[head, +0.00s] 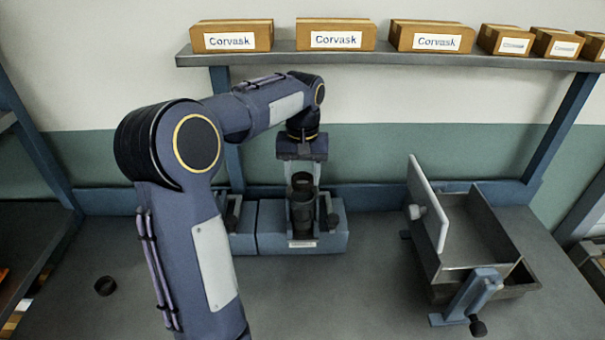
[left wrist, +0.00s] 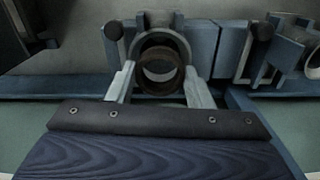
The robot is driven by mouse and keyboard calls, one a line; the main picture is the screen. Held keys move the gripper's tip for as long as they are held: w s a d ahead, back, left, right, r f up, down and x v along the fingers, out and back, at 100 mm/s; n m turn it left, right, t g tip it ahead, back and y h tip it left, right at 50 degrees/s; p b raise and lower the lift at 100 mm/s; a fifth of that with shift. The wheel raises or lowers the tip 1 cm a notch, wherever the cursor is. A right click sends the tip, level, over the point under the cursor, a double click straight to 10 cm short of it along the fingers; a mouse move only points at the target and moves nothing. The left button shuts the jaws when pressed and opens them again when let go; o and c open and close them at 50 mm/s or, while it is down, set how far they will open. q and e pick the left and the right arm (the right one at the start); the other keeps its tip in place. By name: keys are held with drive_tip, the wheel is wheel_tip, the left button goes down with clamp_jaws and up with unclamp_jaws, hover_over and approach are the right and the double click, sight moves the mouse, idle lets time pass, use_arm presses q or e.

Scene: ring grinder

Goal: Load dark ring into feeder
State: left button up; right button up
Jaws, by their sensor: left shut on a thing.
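My left gripper (head: 302,176) points down at the back of the bench, its pale fingers shut on a dark ring (head: 302,181). In the left wrist view the same ring (left wrist: 160,83) sits between the two fingertips (left wrist: 160,86). The ring is over the dark upright cylinder (head: 302,218) in the blue feeder housing (head: 330,238). I cannot tell whether the ring touches the feeder. My right gripper is out of view.
A tilted metal tray (head: 480,235) with a pale upright plate (head: 427,203) stands on the right of the bench. A shelf (head: 380,57) with several Corvask boxes (head: 335,35) runs above the back. The bench between feeder and tray is clear.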

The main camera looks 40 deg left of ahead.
use_arm(q)
drive_tip(key=shift+f+b, duration=0.3)
drive_tip(key=shift+f, duration=0.5)
idle(0.9)
drive_tip(key=o, duration=1.1)
wheel_tip(320, 180, up, 8)
drive_tip(key=shift+f, duration=0.1)
idle(0.4)
